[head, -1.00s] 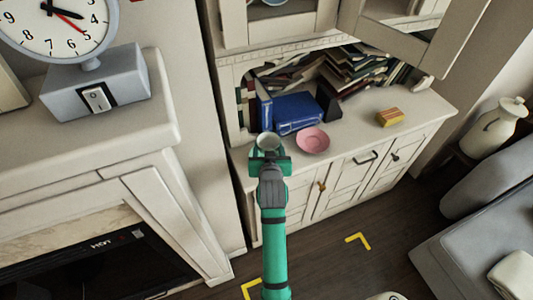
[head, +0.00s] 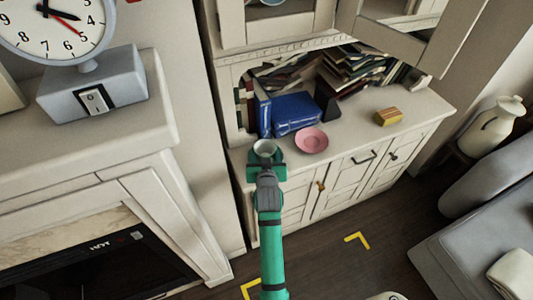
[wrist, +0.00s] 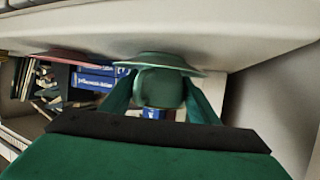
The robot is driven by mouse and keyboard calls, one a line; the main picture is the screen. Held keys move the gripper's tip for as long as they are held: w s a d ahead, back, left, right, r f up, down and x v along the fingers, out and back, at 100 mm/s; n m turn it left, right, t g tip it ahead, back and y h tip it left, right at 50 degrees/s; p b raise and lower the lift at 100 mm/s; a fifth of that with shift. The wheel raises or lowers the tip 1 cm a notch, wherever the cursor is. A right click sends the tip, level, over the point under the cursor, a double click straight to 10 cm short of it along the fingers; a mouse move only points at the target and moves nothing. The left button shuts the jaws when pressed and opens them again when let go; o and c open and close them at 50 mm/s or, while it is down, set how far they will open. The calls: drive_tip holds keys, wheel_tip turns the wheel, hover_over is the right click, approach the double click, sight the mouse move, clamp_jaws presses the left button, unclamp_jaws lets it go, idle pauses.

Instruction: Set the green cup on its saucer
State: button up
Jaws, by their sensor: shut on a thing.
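The green cup (head: 265,147) is between the fingers of my gripper (head: 266,157), with its pale inside facing up in the head view. In the wrist view, which looks upside down, my gripper (wrist: 160,94) is shut on the cup (wrist: 159,84), one finger on each side. The green saucer (wrist: 160,61) lies on the white cabinet top right at the cup's base. The cup looks over the saucer; I cannot tell if they touch. In the head view the saucer is mostly hidden or blends with my green gripper.
A pink saucer (head: 311,140) lies close to the right of the cup on the cabinet top (head: 352,127). Blue books (head: 296,113) stand behind. A yellow-brown block (head: 388,117) lies further right. An open cabinet door (head: 410,40) hangs above. The mantel with a clock (head: 55,25) is at left.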

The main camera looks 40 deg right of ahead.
drive_tip(key=o, duration=1.1)
drive_tip(key=shift+s, duration=0.1)
drive_tip(key=shift+o, duration=0.2)
drive_tip(key=shift+d, duration=0.1)
drive_tip(key=shift+r, duration=0.2)
drive_tip(key=v, duration=1.2)
